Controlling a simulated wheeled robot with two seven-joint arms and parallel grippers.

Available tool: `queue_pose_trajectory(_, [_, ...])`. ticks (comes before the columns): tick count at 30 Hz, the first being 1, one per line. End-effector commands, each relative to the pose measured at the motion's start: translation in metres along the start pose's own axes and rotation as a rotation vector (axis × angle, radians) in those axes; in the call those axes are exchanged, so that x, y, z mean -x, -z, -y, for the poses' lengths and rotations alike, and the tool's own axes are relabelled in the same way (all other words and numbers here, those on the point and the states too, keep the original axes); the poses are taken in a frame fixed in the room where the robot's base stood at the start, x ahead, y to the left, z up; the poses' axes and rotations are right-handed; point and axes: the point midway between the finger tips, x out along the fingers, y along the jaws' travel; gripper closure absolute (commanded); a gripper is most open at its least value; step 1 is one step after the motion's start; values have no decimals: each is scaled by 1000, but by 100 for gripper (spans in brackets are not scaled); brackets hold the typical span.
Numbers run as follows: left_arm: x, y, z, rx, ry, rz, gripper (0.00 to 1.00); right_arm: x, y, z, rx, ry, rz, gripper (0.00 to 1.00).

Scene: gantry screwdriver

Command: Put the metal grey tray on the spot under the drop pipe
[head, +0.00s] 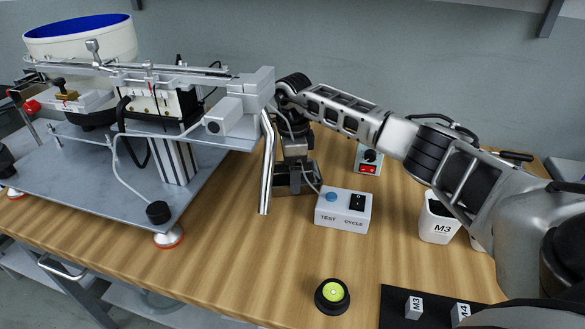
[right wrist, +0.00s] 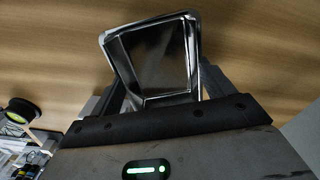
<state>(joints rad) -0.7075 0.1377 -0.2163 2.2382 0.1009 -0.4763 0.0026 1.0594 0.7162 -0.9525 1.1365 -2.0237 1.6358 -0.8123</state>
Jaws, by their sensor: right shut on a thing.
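The metal grey tray (right wrist: 150,95) is between the fingers of my right gripper (right wrist: 160,92) in the right wrist view, with its open side and shiny inner walls showing. In the head view my right gripper (head: 296,165) points down just right of the drop pipe (head: 267,170), and the dark-looking tray (head: 290,187) is at its fingers, low over the table or on it. I cannot tell whether the tray touches the wood. The pipe's lower end is left of the tray. My left gripper is not in view.
A TEST/CYCLE button box (head: 342,208) stands close to the right of the tray. The feeder machine (head: 130,150) fills the left. Wood left of the pipe's front is clear.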

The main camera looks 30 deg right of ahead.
Motion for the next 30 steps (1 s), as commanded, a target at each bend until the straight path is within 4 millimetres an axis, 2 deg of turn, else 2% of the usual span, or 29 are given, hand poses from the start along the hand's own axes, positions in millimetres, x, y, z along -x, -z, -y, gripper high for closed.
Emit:
queue_pose_trajectory(8, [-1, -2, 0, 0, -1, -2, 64, -3, 0, 0, 1, 2, 0, 43])
queue_pose_trajectory(9, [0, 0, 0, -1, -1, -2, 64, -2, 0, 0, 1, 2, 0, 8])
queue_pose_trajectory(10, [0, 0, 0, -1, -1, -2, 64, -2, 0, 0, 1, 1, 0, 0])
queue_pose_trajectory(20, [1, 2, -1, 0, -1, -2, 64, 5, 0, 1, 1, 2, 1, 0])
queue_pose_trajectory(23, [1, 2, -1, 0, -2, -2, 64, 19, 0, 1, 1, 6, 2, 0])
queue_pose_trajectory(30, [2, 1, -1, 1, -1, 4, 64, 72, 0, 1, 1, 6, 2, 0])
